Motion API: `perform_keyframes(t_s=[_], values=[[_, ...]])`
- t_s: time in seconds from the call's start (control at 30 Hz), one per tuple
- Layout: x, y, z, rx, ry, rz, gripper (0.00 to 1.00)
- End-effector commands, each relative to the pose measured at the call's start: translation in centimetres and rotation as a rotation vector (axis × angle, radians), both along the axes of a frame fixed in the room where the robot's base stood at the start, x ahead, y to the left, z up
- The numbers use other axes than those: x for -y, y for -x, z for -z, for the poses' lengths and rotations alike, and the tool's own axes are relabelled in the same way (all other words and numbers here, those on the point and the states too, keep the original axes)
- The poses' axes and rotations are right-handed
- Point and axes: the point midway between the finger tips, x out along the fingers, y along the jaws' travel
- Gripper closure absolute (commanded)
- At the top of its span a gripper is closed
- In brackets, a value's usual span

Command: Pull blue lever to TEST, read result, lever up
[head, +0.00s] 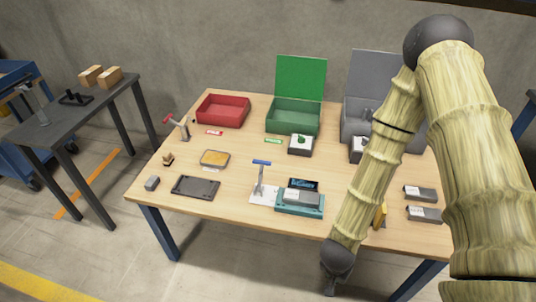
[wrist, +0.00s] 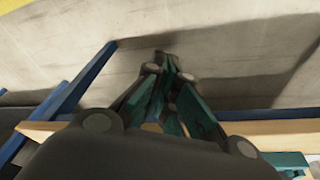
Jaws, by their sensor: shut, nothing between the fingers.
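The blue lever (head: 261,162) stands on a white base plate left of the teal test fixture (head: 313,211); its blue handle is at the top of the grey post. A grey block (head: 298,196) appears to lie in the fixture. A dark display (head: 304,184) with small blue marks stands behind it; the marks are too small to read. My gripper (head: 329,290) hangs beyond the table's front edge, right of the fixture and apart from the lever. In the wrist view, its fingers (wrist: 166,62) are shut with nothing between them, above the floor.
Red bin (head: 223,111), lidded green bin (head: 291,117) and grey bin (head: 372,62) stand at the back. A red-handled lever (head: 169,118) is at the left. My arm hides part of the table's right side. A dark tray (head: 195,187) lies front left.

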Motion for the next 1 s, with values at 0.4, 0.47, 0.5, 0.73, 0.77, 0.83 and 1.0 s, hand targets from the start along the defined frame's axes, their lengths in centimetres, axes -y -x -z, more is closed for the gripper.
perform_keyframes(t_s=[0.4,0.47,0.5,0.73,0.77,0.83,1.0], values=[[-0.2,11.6,4.7,-0.154,-0.096,-0.596,1.00],[-0.4,12.7,4.9,-0.168,-0.113,-0.643,1.00],[-0.4,13.3,4.9,-0.176,-0.121,-0.668,1.00],[-0.5,14.5,5.1,-0.192,-0.143,-0.721,1.00],[-0.5,14.5,5.1,-0.192,-0.143,-0.721,1.00],[-0.5,14.4,5.1,-0.191,-0.143,-0.721,1.00],[-0.5,14.4,5.1,-0.191,-0.143,-0.720,1.00]])
